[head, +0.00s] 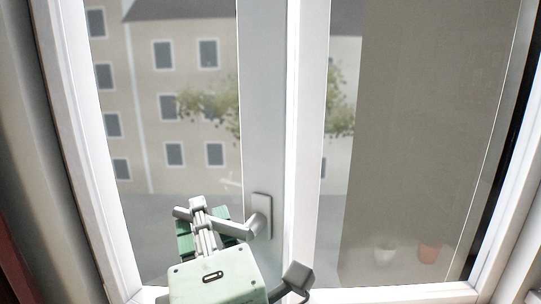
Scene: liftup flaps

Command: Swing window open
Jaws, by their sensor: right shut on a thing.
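The window fills the view, with a left pane (165,110), a right pane (430,130) and a white middle post (307,120). A grey handle (262,212) sits on the grey upright strip left of that post, low in the view. Its lever points left, roughly level. My right gripper (203,222), with a pale green body, comes up from below and is shut on the lever. Its fingers hide part of the lever. I cannot tell whether the sash stands clear of its frame. My left gripper is not in view.
White frame sides stand at the left (72,150) and right edges, with a white bottom rail (400,294) below. Two small pots (428,253) show faintly through or in the right pane. A building with several windows (190,60) shows behind the glass.

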